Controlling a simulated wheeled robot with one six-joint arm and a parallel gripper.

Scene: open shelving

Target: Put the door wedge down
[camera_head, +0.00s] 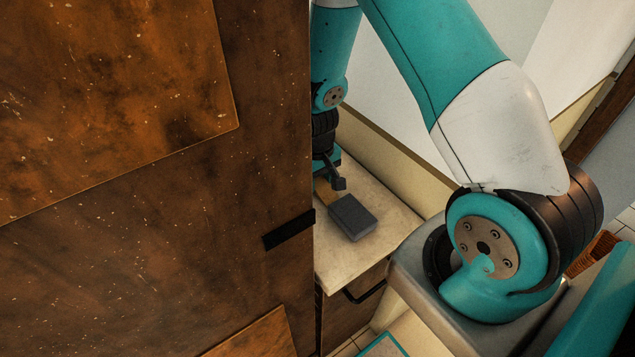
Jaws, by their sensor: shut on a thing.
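My gripper (337,182) points down over a pale countertop, just right of the tall brown cabinet's edge. Its dark fingers are shut on a small tan-brown piece, which looks like the door wedge (324,187). The wedge is low over the counter, and its left part is hidden behind the cabinet edge. I cannot tell whether it touches the counter. A dark grey block (353,217) lies on the countertop (385,243), just in front and to the right of the gripper.
The brown cabinet (150,220) with a black handle (289,230) fills the left side and blocks the view of the counter there. A drawer with a dark handle (364,287) is under the counter. Some bare counter lies around the grey block. A wicker basket (592,254) stands at the right.

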